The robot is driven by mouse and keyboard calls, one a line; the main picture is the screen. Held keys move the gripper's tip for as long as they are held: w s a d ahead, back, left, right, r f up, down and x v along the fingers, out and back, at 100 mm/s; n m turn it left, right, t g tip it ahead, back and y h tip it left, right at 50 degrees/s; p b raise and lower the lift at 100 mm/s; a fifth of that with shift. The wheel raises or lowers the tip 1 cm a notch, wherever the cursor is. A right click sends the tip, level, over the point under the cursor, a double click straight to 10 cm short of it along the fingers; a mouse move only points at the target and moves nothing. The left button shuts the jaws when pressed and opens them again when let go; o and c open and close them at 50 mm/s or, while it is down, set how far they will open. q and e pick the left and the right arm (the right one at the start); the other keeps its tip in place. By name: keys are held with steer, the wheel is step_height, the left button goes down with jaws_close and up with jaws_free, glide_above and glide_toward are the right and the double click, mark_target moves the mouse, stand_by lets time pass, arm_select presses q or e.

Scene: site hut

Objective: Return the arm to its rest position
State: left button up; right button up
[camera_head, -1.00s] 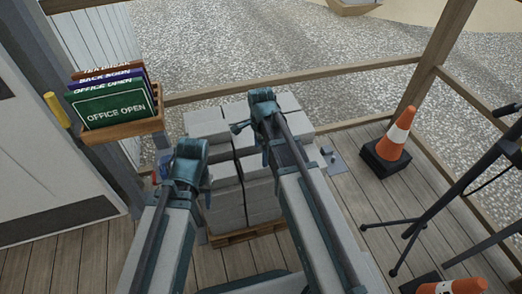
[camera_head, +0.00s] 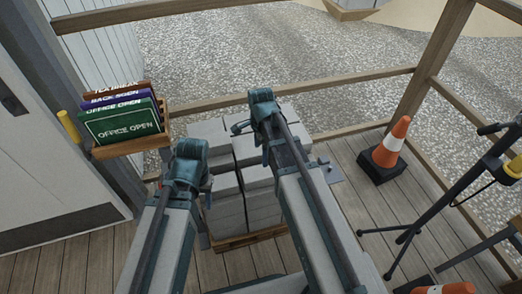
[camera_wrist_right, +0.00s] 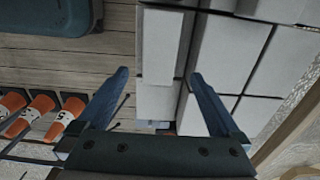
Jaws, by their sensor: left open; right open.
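Both my arms stretch forward side by side in the head view, with their teal front joints over a stack of pale grey blocks (camera_head: 228,215) on a wooden pallet. My left gripper (camera_head: 206,187) is at the front of the left arm, mostly hidden behind its joint; it is open, and I see nothing held. My right gripper is hidden by its arm in the head view. In the right wrist view, my right gripper (camera_wrist_right: 158,88) is open and empty, its two dark fingers spread apart above the blocks (camera_wrist_right: 230,55) and the deck.
A wooden rack (camera_head: 131,145) of office signs hangs at the left beside a white door (camera_head: 40,150). An orange cone (camera_head: 392,140) stands right of the blocks, with a tripod (camera_head: 440,205) further right. Timber rails edge the deck.

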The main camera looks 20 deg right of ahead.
steer(key=s+n, duration=0.9)
steer(key=n, duration=0.9)
steer(key=s+a+r+n+p, duration=0.1)
steer(key=a+r+p, duration=0.2)
steer(key=r+p, duration=0.4)
steer(key=s+a+r+n+p, duration=0.1)
steer(key=a+r+p, duration=0.3)
steer(key=r+p, duration=0.4)
steer(key=s+a+r+n+h+p, duration=0.1)
steer(key=s+a+r+p, duration=0.2)
steer(key=r+p, duration=0.4)
steer(key=shift+s+a+r, duration=0.15)
steer(key=shift+a+r, duration=0.05)
steer(key=shift+r, duration=0.1)
